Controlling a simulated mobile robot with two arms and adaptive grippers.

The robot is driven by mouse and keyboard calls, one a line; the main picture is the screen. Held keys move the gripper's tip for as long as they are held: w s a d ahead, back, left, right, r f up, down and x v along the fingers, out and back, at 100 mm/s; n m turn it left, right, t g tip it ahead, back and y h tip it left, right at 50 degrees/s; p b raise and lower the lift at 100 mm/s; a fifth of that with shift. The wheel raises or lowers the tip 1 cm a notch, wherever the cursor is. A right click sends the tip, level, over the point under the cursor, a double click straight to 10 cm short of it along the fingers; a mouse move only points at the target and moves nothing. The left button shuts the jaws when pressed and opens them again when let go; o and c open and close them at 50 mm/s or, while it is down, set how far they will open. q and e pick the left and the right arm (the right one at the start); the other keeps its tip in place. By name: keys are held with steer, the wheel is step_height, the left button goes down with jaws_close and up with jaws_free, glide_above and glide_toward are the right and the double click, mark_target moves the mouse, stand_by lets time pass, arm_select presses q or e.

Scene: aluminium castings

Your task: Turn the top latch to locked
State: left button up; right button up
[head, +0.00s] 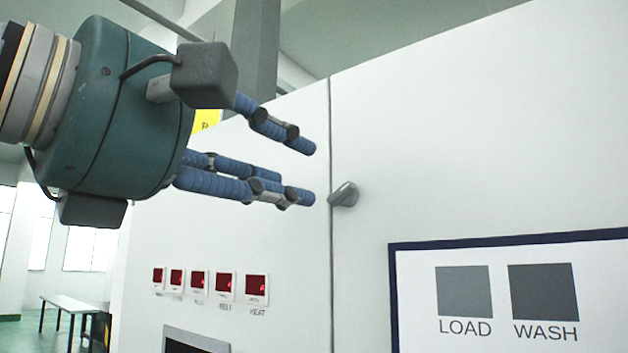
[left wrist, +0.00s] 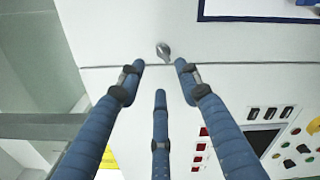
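The top latch (head: 344,195) is a small grey knob on the white cabinet front, just right of a vertical seam. Its grip looks tilted in the head view. In the left wrist view the latch (left wrist: 163,50) lies ahead of the fingertips, between the two outer ones. My left gripper (head: 308,172) comes in from the left with its blue fingers spread and pointing at the latch. It is open and empty, and the fingers appear apart from the latch. The left wrist view also shows the open gripper (left wrist: 160,72). My right gripper is not in view.
The white cabinet (head: 460,130) fills the right side. A dark-framed panel (head: 415,310) marked LOAD and WASH is below right of the latch. Several red displays (head: 197,282) sit lower left. Coloured buttons (left wrist: 295,131) show in the left wrist view. A table (head: 72,303) stands far left.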

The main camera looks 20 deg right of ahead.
arm_select(q)
steer(key=shift+v, duration=1.55)
